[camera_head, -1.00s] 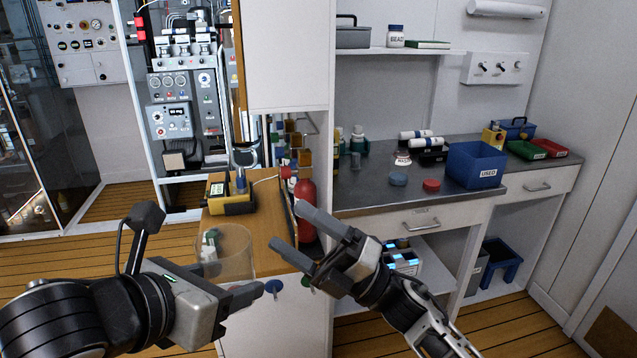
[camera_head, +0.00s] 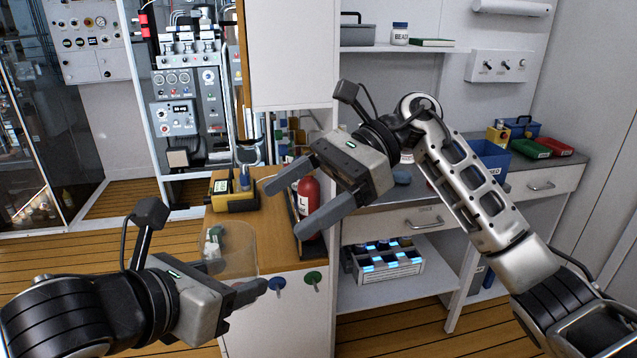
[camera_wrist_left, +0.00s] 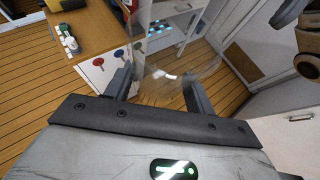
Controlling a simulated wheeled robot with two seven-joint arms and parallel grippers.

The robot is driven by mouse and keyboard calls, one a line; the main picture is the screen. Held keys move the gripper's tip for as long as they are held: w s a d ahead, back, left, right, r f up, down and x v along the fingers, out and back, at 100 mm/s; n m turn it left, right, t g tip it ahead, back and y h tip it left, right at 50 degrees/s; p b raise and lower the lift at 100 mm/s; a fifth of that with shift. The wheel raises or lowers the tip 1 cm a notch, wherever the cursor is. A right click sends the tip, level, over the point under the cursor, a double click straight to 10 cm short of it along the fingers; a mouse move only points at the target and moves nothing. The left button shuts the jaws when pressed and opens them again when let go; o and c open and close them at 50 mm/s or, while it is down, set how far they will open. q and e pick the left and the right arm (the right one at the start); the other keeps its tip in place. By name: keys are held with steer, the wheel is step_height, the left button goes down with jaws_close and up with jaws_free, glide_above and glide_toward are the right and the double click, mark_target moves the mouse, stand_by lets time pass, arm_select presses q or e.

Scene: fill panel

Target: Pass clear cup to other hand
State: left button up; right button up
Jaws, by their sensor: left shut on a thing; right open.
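The clear cup (camera_head: 238,242) is a see-through cylinder at the lower left of the head view. My left gripper (camera_head: 241,278) is shut on it. The left wrist view shows the faint cup (camera_wrist_left: 165,72) between the two fingers of the left gripper (camera_wrist_left: 158,84). My right gripper (camera_head: 290,205) is open and empty. It is above and to the right of the cup in the head view, apart from it, with its fingers pointing left and down. The cup's lower edge is partly hidden by the left gripper.
A red fire extinguisher (camera_head: 308,198) stands behind the right gripper's fingers. A yellow device (camera_head: 234,197) sits on the wooden top (camera_head: 270,240). A grey counter (camera_head: 375,187) and blue bin (camera_head: 495,158) are on the right. A white tray (camera_head: 392,268) sits on the shelf below.

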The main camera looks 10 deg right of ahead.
mark_target(252, 229)
steer(key=x, duration=0.8)
steer(key=shift+s+a, duration=0.1)
steer(key=shift+a, duration=0.15)
steer(key=c, duration=1)
arm_select(q)
steer(key=o, duration=1.1)
steer(key=shift+c, duration=0.2)
arm_select(e)
steer(key=shift+c, duration=0.2)
